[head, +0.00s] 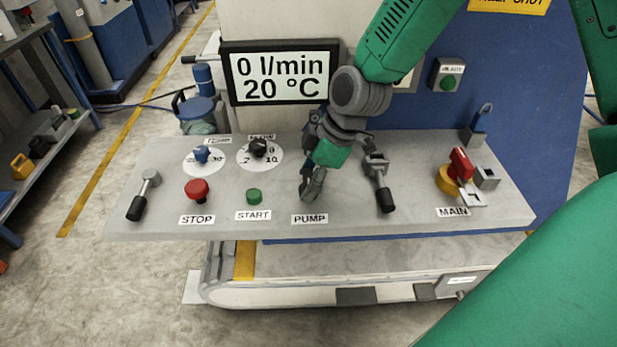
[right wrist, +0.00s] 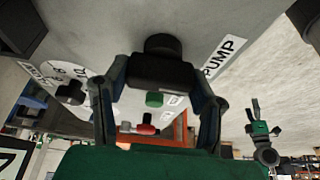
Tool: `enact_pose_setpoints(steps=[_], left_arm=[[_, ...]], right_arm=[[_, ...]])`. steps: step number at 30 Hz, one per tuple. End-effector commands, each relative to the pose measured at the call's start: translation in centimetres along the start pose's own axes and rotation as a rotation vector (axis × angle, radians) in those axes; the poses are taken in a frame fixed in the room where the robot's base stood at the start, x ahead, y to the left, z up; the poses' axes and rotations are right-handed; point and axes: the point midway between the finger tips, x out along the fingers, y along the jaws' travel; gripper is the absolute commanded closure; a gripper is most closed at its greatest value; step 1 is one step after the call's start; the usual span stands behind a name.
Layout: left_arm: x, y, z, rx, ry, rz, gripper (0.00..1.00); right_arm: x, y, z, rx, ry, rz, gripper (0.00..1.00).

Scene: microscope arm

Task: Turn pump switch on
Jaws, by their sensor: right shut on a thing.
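The pump switch is hidden behind my right gripper (head: 312,185) in the head view, just above the PUMP label (head: 310,219) on the sloped grey panel (head: 150,215). In the right wrist view, the black pump switch (right wrist: 162,68) sits between the two fingers of my right gripper (right wrist: 162,90), which is shut on it. The PUMP label (right wrist: 222,57) lies beside it there. The display (head: 281,76) reads 0 l/min and 20 °C. My left gripper (right wrist: 262,130) appears small at the right of the right wrist view, away from the panel; its jaw state is unclear.
A red STOP button (head: 197,190), a green START button (head: 254,196) and a black-handled lever (head: 143,195) are left of the gripper. Another lever (head: 379,183) stands close on its right. The red MAIN switch (head: 461,165) is further right.

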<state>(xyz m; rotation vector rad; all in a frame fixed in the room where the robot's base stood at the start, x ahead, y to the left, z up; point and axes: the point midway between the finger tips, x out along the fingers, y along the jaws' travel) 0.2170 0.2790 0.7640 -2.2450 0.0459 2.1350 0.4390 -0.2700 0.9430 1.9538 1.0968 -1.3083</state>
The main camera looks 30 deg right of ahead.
Motion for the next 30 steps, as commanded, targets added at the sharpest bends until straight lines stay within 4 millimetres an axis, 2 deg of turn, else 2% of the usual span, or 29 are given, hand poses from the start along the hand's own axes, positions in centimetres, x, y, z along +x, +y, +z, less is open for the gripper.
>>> enact_pose_setpoints(steps=[11, 30], left_arm=[[-0.9, 0.0, 0.0, 0.0, 0.0, 0.0, 0.19], [-4.2, 0.0, -0.2, 0.0, 0.0, 0.0, 0.19]], right_arm=[[-0.3, 0.2, -0.3, 0.112, 0.006, 0.055, 0.78], [-0.4, 0.4, -0.2, 0.648, 0.008, 0.278, 0.78]])
